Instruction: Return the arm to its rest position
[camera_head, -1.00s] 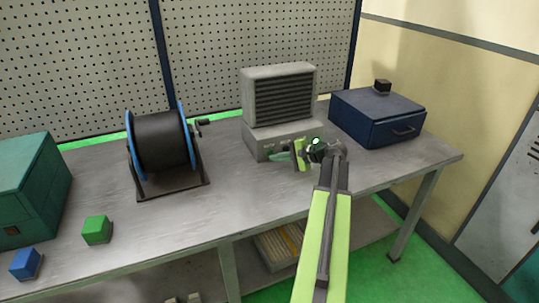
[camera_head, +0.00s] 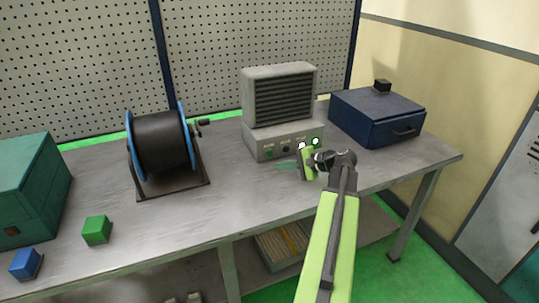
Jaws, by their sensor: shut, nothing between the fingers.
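My gripper (camera_head: 292,165) is at the end of my green and dark arm, in front of the grey machine (camera_head: 281,97) with the louvred top. Its fingers are small in the picture; they look shut, with nothing held. The gripper is a little apart from the machine's front panel (camera_head: 290,144), above the table. Part of the panel's lower right is hidden behind the gripper.
The grey workbench (camera_head: 232,206) carries a black and blue cable reel (camera_head: 160,150), a green cube (camera_head: 96,230), a blue cube (camera_head: 26,264), a teal box (camera_head: 28,190) and a navy box (camera_head: 376,117) with a black cube (camera_head: 382,86) on top. The front middle is clear.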

